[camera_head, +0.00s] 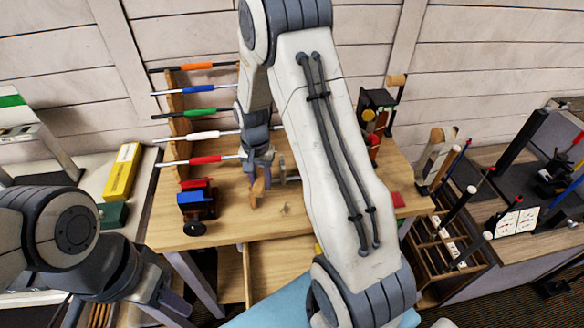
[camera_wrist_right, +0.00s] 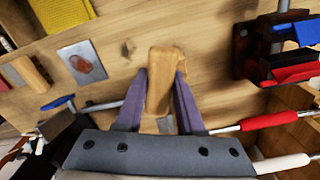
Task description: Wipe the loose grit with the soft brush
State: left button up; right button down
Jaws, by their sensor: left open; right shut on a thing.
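My right gripper (camera_wrist_right: 158,98) is shut on a light wooden piece (camera_wrist_right: 160,80), which looks like the brush handle; no bristles can be made out. In the head view the wooden piece (camera_head: 258,190) is close over the workbench (camera_head: 225,232), with my right gripper (camera_head: 262,165) around its upper part. A small dark mark (camera_wrist_right: 127,48) lies on the wood beyond it; I cannot tell whether it is grit or a knot. It also shows in the head view (camera_head: 283,209). My left gripper (camera_head: 172,303) is open at the lower left, away from the bench.
A red and blue vise (camera_head: 197,205) stands at the bench's left front. Behind it a wooden rack (camera_head: 178,115) carries several shafts with coloured grips. A grey plate with a reddish patch (camera_wrist_right: 82,62) lies on the bench. My right arm hides the bench's middle.

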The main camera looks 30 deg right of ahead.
pick_arm(q)
jog(key=shift+a+r+n+p, duration=0.7)
jog(key=shift+r+p, duration=2.9)
jog(key=shift+r, duration=0.4)
jog(key=shift+f+b, duration=2.15)
pick_arm(e)
jog(key=shift+s+d+f+m, duration=0.1)
jog(key=shift+d+f+m, duration=0.95)
jog(key=shift+f+m, duration=0.35)
jog(key=shift+s+d+f+m, duration=0.1)
jog(key=shift+d+f+m, duration=0.95)
jog(key=shift+f+m, duration=0.35)
jog(key=shift+s+d+f+m, duration=0.1)
jog(key=shift+d+f+m, duration=1.05)
jog(key=shift+m, duration=0.35)
pick_arm(q)
jog(key=shift+f, duration=0.25)
pick_arm(e)
jog(key=shift+a+f, duration=0.1)
jog(key=shift+f, duration=0.3)
